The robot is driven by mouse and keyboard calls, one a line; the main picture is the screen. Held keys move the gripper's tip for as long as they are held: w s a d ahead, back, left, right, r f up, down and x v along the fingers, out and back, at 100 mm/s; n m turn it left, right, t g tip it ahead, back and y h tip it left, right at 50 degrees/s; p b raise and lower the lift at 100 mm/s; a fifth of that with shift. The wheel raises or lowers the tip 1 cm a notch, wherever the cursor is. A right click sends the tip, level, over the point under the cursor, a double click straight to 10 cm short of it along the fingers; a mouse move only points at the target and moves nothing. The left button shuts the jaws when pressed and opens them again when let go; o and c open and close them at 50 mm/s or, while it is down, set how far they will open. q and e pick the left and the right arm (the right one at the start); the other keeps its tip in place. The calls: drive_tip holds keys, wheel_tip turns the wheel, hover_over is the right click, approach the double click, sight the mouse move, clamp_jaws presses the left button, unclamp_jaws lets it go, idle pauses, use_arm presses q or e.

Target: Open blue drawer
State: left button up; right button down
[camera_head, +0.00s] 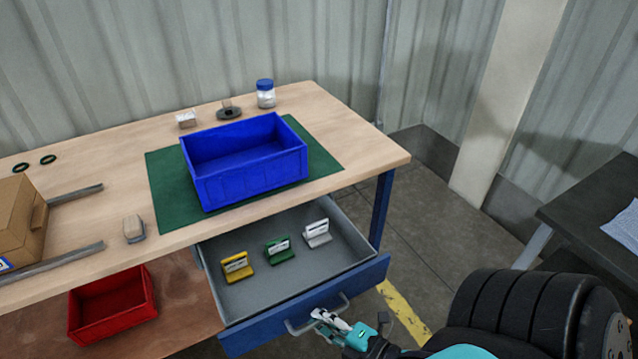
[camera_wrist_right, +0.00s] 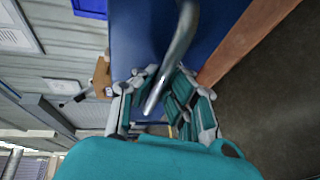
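The blue drawer (camera_head: 252,335) under the workbench stands pulled out, with its grey inside showing in the head view. Its front also shows in the wrist view (camera_wrist_right: 135,40). A yellow (camera_head: 237,267), a green (camera_head: 279,250) and a white (camera_head: 317,233) cartridge-like piece stand in it. My left gripper is not in view.
A blue bin (camera_head: 250,178) sits on a green mat (camera_head: 168,200) on the workbench (camera_head: 110,215). A red bin (camera_head: 115,305) is on the lower shelf. A cardboard box (camera_head: 15,225) is at the left. A dark table (camera_head: 590,215) stands at the right. Floor between is clear.

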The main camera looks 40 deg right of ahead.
drive_tip(key=c, duration=2)
unclamp_jaws()
drive_tip(key=shift+r, duration=0.15)
drive_tip(key=o, duration=0.6)
drive_tip(key=shift+s, duration=0.1)
drive_tip(key=v, duration=1.2)
